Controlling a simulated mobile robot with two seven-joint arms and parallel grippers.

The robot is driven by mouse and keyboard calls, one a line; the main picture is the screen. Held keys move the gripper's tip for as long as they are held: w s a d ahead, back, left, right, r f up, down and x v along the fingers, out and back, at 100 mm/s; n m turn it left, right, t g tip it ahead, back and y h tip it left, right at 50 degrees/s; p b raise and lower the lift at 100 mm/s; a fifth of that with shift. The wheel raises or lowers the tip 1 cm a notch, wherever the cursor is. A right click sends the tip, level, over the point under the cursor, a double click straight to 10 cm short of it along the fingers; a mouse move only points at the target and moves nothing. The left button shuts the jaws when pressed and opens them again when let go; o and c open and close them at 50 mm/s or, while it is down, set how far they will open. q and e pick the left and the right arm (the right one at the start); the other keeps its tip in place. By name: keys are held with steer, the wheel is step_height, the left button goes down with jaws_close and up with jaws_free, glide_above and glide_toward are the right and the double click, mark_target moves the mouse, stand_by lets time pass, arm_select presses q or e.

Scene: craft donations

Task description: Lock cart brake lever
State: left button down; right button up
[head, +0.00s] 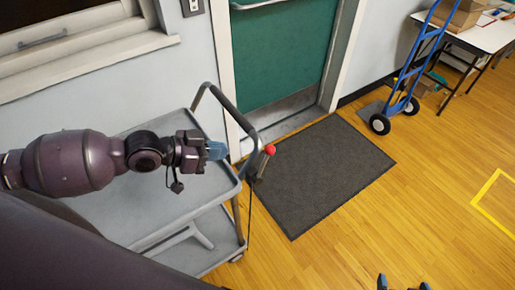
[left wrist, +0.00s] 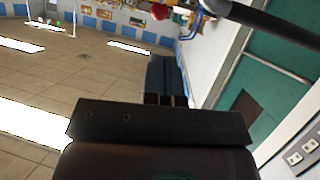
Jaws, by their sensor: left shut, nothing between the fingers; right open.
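The grey cart (head: 140,222) stands against the wall at the left, with a dark push handle (head: 228,108) at its right end. The brake lever's red knob (head: 269,149) shows beside the handle's lower right part. It also shows in the left wrist view as a red ball (left wrist: 160,11) at the top, beyond my fingertips. My left gripper (head: 217,151) is shut and empty above the cart top, left of the handle and apart from the knob. It shows in the left wrist view (left wrist: 167,75) too. My right gripper (head: 402,284) is open at the bottom edge, mostly cut off.
A dark mat (head: 320,175) lies before the green door (head: 282,50), right of the cart. A blue hand truck (head: 418,65) and a table (head: 485,35) stand at the far right. The wooden floor (head: 400,215) between is clear.

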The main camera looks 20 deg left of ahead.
arm_select(q)
glide_above(263, 165)
steer(key=a, duration=0.2)
step_height(263, 165, down, 4)
steer(key=shift+s+d+f+p, duration=0.15)
steer(key=shift+d+f+p, duration=0.05)
steer(key=shift+p, duration=0.1)
arm_select(e)
steer(key=shift+r, duration=0.5)
steer(key=shift+w, duration=0.15)
